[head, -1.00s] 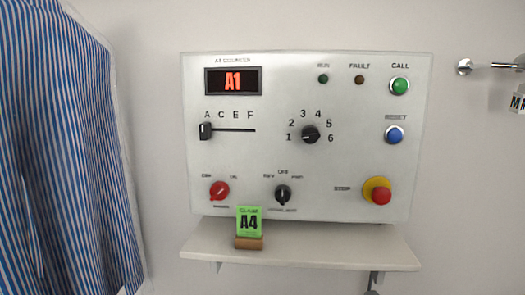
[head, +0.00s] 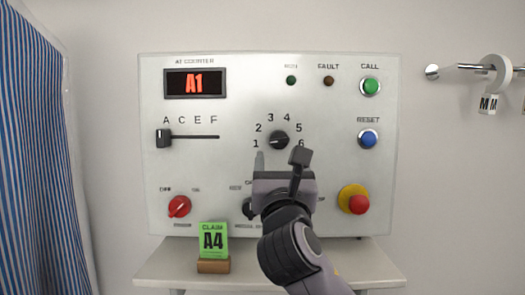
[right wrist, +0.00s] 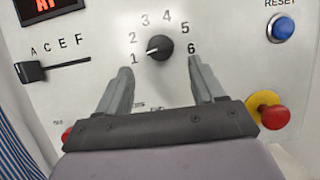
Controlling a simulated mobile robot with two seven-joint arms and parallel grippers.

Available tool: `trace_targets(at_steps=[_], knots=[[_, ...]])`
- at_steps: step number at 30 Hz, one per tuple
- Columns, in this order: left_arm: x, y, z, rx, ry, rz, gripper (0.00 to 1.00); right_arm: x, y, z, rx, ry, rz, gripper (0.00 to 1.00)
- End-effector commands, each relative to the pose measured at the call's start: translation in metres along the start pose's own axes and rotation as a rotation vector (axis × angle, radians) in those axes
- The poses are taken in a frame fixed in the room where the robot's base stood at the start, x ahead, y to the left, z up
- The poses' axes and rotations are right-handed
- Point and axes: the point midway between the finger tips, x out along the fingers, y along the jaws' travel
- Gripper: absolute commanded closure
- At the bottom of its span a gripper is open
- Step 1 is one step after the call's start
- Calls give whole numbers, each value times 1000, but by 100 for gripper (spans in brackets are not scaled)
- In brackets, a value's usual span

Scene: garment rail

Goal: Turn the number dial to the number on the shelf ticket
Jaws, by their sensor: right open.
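The number dial (head: 279,140) is a round black knob on the white panel, ringed by numbers 1 to 6. In the right wrist view the number dial (right wrist: 159,47) has its pale pointer mark toward 1. The red display (head: 194,83) reads A1. The green shelf ticket (head: 213,240) reads CLAIM A4 and stands in a wooden holder on the shelf. My right gripper (head: 280,160) is open and empty just below the dial. Its fingers (right wrist: 158,72) are spread wide to either side, apart from the knob. My left gripper is not in view.
A letter slider (head: 163,138) sits at A. A red knob (head: 179,206), a red stop button on yellow (head: 357,204), a blue reset button (head: 368,139) and a green call button (head: 370,87) surround the dial. Striped clothing (head: 35,160) hangs at left. The shelf (head: 350,265) juts out below.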

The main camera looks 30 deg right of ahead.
Motion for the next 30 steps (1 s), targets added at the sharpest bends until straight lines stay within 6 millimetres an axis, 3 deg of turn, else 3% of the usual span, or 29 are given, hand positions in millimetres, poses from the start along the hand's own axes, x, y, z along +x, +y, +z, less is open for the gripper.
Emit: trace_targets(at_steps=[13, 26, 27, 30], knots=[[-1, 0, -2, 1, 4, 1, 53, 57, 0, 0, 2, 2, -1, 32], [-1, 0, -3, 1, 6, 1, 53, 68, 0, -1, 3, 2, 1, 32], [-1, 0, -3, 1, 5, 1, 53, 68, 0, -1, 3, 2, 1, 35], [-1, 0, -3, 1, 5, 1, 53, 68, 0, -1, 3, 2, 1, 68]])
